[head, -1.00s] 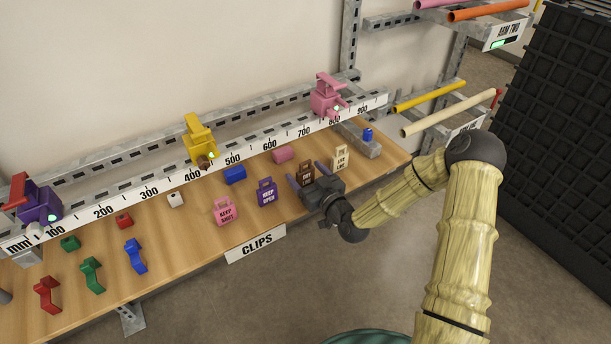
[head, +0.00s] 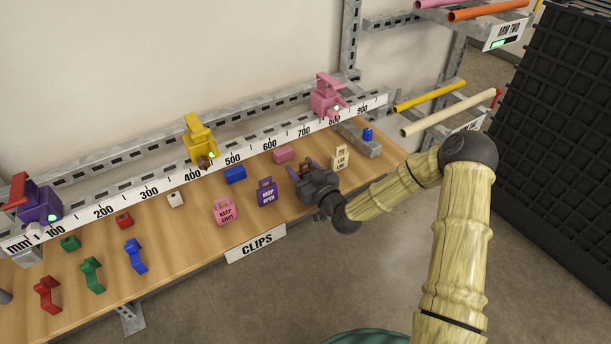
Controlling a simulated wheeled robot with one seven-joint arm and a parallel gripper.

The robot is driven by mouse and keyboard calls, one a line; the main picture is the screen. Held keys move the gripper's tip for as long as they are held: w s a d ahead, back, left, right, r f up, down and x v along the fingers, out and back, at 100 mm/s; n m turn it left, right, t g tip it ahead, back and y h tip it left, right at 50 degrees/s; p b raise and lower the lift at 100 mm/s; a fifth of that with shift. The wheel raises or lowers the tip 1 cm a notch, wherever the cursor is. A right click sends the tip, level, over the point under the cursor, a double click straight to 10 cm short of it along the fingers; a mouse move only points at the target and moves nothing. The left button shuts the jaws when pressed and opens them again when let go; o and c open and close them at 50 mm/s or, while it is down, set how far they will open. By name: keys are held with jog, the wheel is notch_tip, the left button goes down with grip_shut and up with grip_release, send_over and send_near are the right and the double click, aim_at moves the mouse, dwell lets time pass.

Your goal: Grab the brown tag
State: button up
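The brown tag (head: 307,163) stands on the wooden bench, between the purple KEEP OPEN tag (head: 267,193) and a cream tag (head: 340,157). Only its upper part shows; my gripper (head: 304,169) covers the rest and its lettering. My gripper is at the tag from the front, with its fingers apart, one on each side of it. Whether a finger touches the tag is too small to tell.
The pink KEEP SHUT tag (head: 225,212) stands further left. A pink block (head: 283,155) and a blue block (head: 235,175) lie behind the tags. The ruler rail (head: 270,145) runs along the back. Floor is free in front of the bench.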

jog(key=shift+r, duration=0.1)
jog(key=shift+r, duration=0.2)
jog(key=p+v, duration=0.2)
jog(key=v, duration=1.6)
jog(key=shift+w, duration=0.1)
